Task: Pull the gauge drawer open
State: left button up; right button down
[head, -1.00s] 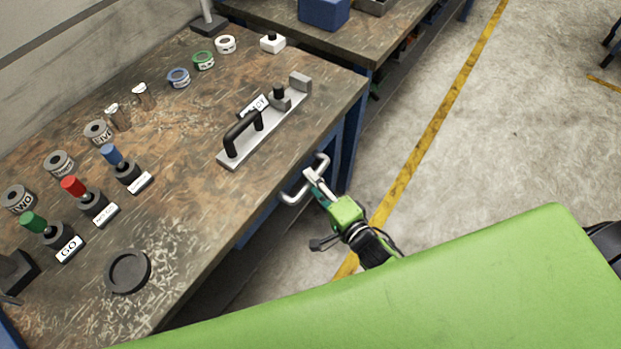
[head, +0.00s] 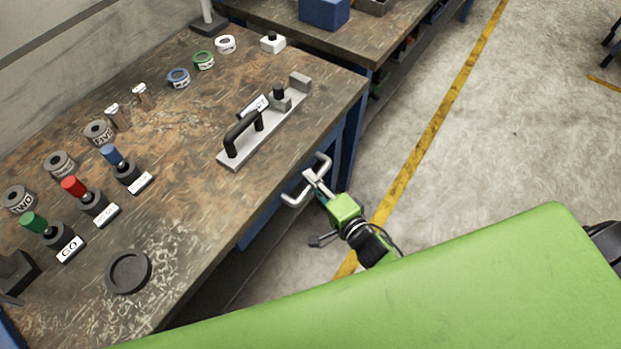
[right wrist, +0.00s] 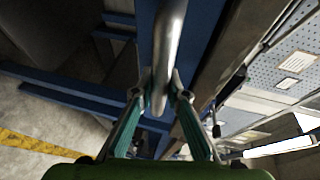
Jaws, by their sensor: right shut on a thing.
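The gauge drawer's silver bar handle (head: 295,196) sticks out from the bench front, below the tabletop's right edge. Part of the blue drawer front (head: 262,222) shows under the tabletop; the tabletop hides the rest. My right gripper (head: 312,180) is at the middle of the handle, fingers closed around the bar. In the right wrist view the handle (right wrist: 170,45) runs down between the two fingers of the gripper (right wrist: 160,92), which touch it on both sides. I cannot tell any gap at the drawer front. My left gripper is not in view.
The bench top (head: 190,225) holds a grey fixture with a black handle (head: 262,130), several gauges with coloured grips, tape rolls and a dark round dish (head: 128,271). A blue bench leg (head: 350,150) stands just beyond the handle. The floor (head: 510,140) to the right is clear.

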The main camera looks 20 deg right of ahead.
jog(key=s+d+p, duration=0.4)
jog(key=s+d, duration=1.1)
jog(key=s, duration=0.5)
jog(key=shift+s+d+p, duration=0.15)
jog(key=shift+d+p, duration=0.25)
jog(key=c, duration=2)
grip_release()
jog(key=shift+o, duration=0.2)
jog(key=v, duration=1.2)
jog(key=shift+f, duration=0.15)
